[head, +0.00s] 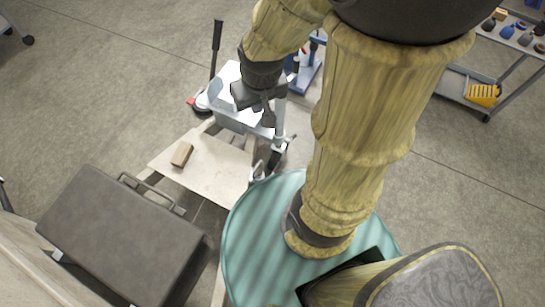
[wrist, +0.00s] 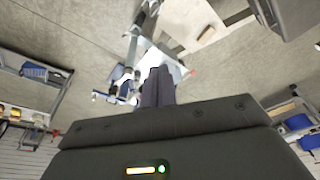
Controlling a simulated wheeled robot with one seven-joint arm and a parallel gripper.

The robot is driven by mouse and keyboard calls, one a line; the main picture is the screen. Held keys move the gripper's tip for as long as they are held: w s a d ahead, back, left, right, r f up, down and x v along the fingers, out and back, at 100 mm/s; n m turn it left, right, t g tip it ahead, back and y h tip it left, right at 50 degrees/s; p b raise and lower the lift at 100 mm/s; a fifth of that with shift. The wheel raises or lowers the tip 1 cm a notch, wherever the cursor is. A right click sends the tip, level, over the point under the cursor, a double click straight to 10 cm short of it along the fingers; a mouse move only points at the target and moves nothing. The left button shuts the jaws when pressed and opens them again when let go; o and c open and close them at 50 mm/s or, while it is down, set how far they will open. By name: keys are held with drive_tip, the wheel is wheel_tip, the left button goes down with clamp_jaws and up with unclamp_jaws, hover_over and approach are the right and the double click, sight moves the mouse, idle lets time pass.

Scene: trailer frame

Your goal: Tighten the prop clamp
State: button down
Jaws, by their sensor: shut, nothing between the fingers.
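A light grey metal prop post (head: 281,108) stands beside the trailer frame's white box, just right of my gripper in the head view. Small fittings show on it, including what looks like a clamp (head: 279,139) with a short side bar. I cannot tell how tight it is. In the wrist view the post (wrist: 132,47) lies left of my fingers. My gripper (head: 266,114) is above the white box, next to the post and seemingly apart from it. In the wrist view my gripper's fingers (wrist: 158,84) are together with nothing between them. My gripper hides part of the post's upper end.
A black lever (head: 216,50) rises left of the white box (head: 232,115). A plywood deck (head: 213,168) carries a small wood block (head: 182,154). A dark case (head: 125,240) sits lower left. A shelf cart (head: 483,75) stands at upper right.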

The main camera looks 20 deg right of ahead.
drive_tip(key=shift+s, duration=0.1)
drive_tip(key=n+g+h+b, duration=0.1)
drive_tip(key=n+g+b, duration=0.55)
drive_tip(key=b, duration=2.95)
hover_over(277, 167)
drive_tip(key=w+a, duration=0.2)
drive_tip(key=w, duration=0.2)
wheel_tip(277, 167, down, 58)
drive_tip(key=n+t, duration=0.1)
drive_tip(key=shift+s+d+t, duration=0.25)
drive_tip(key=shift+t, duration=0.1)
drive_tip(key=shift+f, duration=0.2)
drive_tip(key=b+x, duration=0.6)
drive_tip(key=x, duration=0.8)
drive_tip(key=shift+b, duration=0.35)
drive_tip(key=shift+w+a, duration=0.1)
drive_tip(key=shift+w, duration=0.1)
